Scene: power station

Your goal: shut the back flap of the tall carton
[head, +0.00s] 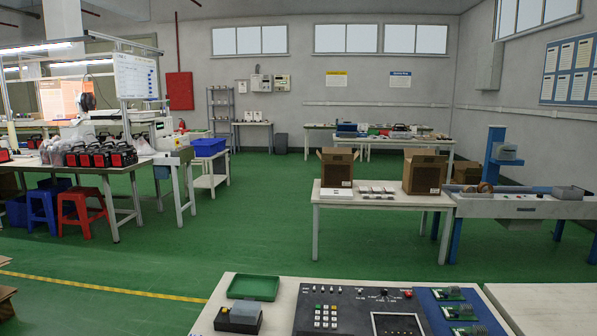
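Two brown cartons stand upright on a white table across the room. The left carton (337,168) has flaps sticking up and out at its top. The right carton (423,173) looks slightly larger and also has raised flaps. They are too far off to tell which one is the tall carton or how each back flap lies. Neither of my grippers is in view.
A control-panel desk (250,284) stands close in front. Green floor (245,235) is open between.

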